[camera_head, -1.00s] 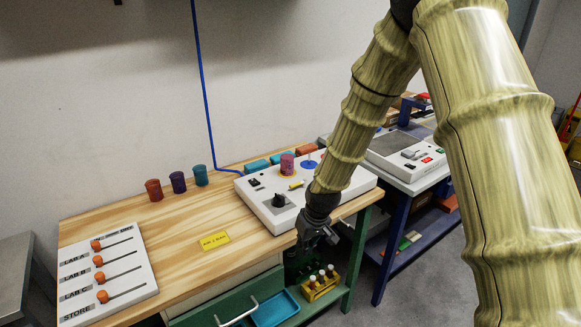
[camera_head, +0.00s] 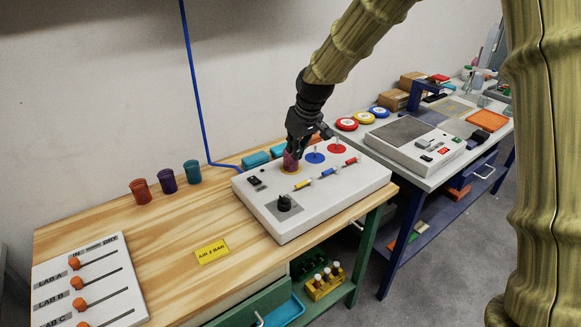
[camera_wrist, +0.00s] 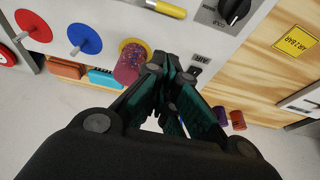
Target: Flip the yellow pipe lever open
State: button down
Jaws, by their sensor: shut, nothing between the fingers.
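The yellow pipe lever (camera_head: 303,184) is a short yellow bar on the top of the white panel (camera_head: 335,208), left of a blue and a red bar. It also shows at the top edge of the wrist view (camera_wrist: 166,8). My gripper (camera_head: 295,150) is at the panel's back, beyond the yellow lever and apart from it. Its fingers (camera_wrist: 170,75) are shut with nothing between them. A pink speckled cylinder (camera_wrist: 131,66) stands on a yellow disc right beside the fingers. I cannot tell whether they touch; my gripper partly covers it in the head view.
A blue disc (camera_head: 314,158) and a red disc (camera_head: 337,149) with upright pins lie right of the cylinder. A black knob (camera_head: 285,203) is at the panel's front left. Several cups stand along the wall. The wooden tabletop (camera_head: 190,235) left of the panel is mostly clear.

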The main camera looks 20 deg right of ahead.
aim_at(305, 182)
jog(key=x, duration=0.3)
jog(key=p+x, duration=0.1)
jog(key=x, duration=0.2)
jog(key=w+p+x, duration=0.1)
jog(key=x, duration=0.2)
jog(key=shift+r, duration=0.1)
jog(key=shift+s+d+p, duration=0.25)
jog(key=shift+s+p, duration=0.1)
jog(key=shift+s, duration=0.4)
jog(key=shift+s+d+p, duration=0.25)
jog(key=shift+s+p, duration=0.05)
jog(key=shift+s, duration=0.5)
jog(key=shift+s+d, duration=0.15)
jog(key=shift+s, duration=0.1)
jog(key=shift+s, duration=0.1)
